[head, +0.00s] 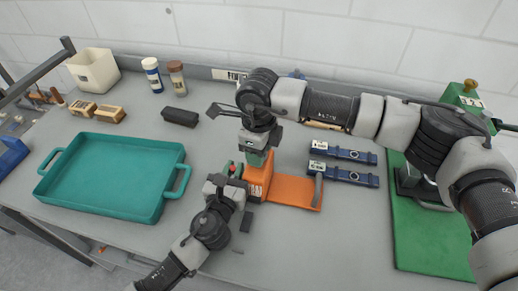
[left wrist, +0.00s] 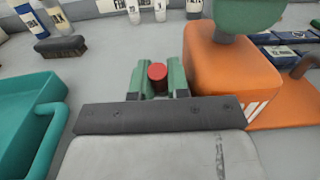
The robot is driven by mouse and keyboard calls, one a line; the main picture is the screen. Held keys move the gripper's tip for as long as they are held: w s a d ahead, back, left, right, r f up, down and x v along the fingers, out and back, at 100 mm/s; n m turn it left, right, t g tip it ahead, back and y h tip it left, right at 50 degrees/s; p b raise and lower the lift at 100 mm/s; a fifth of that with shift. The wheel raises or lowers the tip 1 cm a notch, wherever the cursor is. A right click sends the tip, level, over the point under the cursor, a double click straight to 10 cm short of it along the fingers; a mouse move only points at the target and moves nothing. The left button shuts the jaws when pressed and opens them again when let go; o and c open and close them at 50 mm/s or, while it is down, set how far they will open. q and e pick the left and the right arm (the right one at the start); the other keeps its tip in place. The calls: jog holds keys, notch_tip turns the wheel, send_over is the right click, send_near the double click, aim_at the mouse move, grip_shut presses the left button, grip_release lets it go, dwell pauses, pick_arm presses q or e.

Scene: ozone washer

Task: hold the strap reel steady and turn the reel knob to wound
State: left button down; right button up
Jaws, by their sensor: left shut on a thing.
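The strap reel has an orange body (head: 258,181) on an orange base plate (head: 292,191), near the middle of the grey bench. In the left wrist view its body (left wrist: 228,75) stands just right of my left gripper (left wrist: 158,80). My left gripper (head: 234,170) has its green fingers shut on a red round knob (left wrist: 157,76) at the left side of the body. My right gripper (head: 257,158) points down over the top of the orange body. Its fingers are mostly hidden, so its opening is unclear. A green rounded part (left wrist: 248,14) shows above the body.
A teal tray (head: 178,158) stands left of the reel. A black brush (head: 180,117), bottles (head: 152,75) and a cream bin (head: 95,70) stand behind.

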jog(key=o, duration=0.9)
jog(key=shift+o, duration=0.2)
jog(key=shift+r, duration=0.1)
notch_tip(320, 180, up, 12)
